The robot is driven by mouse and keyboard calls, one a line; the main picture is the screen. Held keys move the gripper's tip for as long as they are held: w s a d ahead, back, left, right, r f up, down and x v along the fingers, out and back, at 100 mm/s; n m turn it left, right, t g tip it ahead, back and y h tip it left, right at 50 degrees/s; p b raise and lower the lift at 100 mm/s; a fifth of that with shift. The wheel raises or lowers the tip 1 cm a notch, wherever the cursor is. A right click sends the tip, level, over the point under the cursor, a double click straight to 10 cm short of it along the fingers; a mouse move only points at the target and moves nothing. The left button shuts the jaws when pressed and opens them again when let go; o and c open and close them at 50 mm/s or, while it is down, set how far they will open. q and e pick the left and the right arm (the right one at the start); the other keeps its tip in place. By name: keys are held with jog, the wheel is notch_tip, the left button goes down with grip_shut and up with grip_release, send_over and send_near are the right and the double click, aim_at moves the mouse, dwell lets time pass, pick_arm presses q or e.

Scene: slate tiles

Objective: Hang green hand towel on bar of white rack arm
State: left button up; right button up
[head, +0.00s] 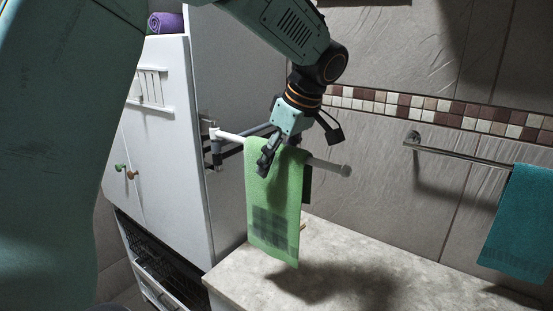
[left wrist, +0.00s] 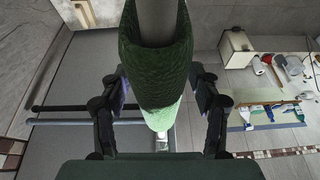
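The green hand towel (head: 274,205), with a dark checked patch near its lower end, hangs draped over the white bar (head: 326,164) in the head view. The bar sticks out from a bracket on the cabinet side and its knobbed end is free. My left gripper (head: 277,160) is at the top of the towel, pointing down. In the left wrist view its fingers (left wrist: 160,98) stand apart on both sides of the towel (left wrist: 150,75), which wraps around the bar (left wrist: 157,20). Small gaps show between fingers and cloth. The towel's back flap is mostly hidden. My right gripper is not in view.
A white cabinet (head: 160,130) stands left, with a rolled purple towel (head: 165,23) on top. Darker rack bars (head: 235,147) lie beside the white one. A stone counter (head: 330,275) is below. A teal towel (head: 522,225) hangs from a wall rail (head: 460,153) at right.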

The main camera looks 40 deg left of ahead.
pick_arm(q)
jog(key=shift+r, duration=0.1)
jog(key=v, duration=1.1)
jog(key=shift+s, duration=0.15)
jog(key=shift+d+r, duration=0.1)
jog(key=shift+r, duration=0.3)
jog(key=shift+d, duration=0.1)
